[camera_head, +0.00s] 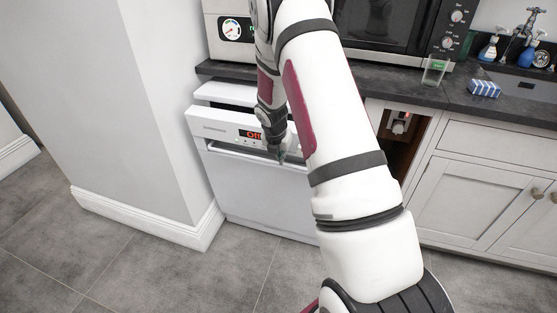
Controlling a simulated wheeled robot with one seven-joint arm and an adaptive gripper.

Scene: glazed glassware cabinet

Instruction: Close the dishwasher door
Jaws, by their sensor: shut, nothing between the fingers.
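The white dishwasher stands under the dark counter beside the wall. Its door (245,190) is nearly upright but leans out a little at the top. A dark gap shows between the door's top edge and the white body (225,94) behind it. A red display on the door's upper panel reads "Off". My gripper (281,158) is shut and empty, pointing down in front of the upper part of the door. I cannot tell whether it touches the door. My arm hides the right side of the door.
A microwave (385,25), a glass (434,72) and a blue-and-white sponge (484,88) are on the counter (515,108). An open cupboard niche (405,125) and white cabinets (475,195) lie to the right. A wall corner (160,110) stands close left. The tiled floor (190,275) in front is clear.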

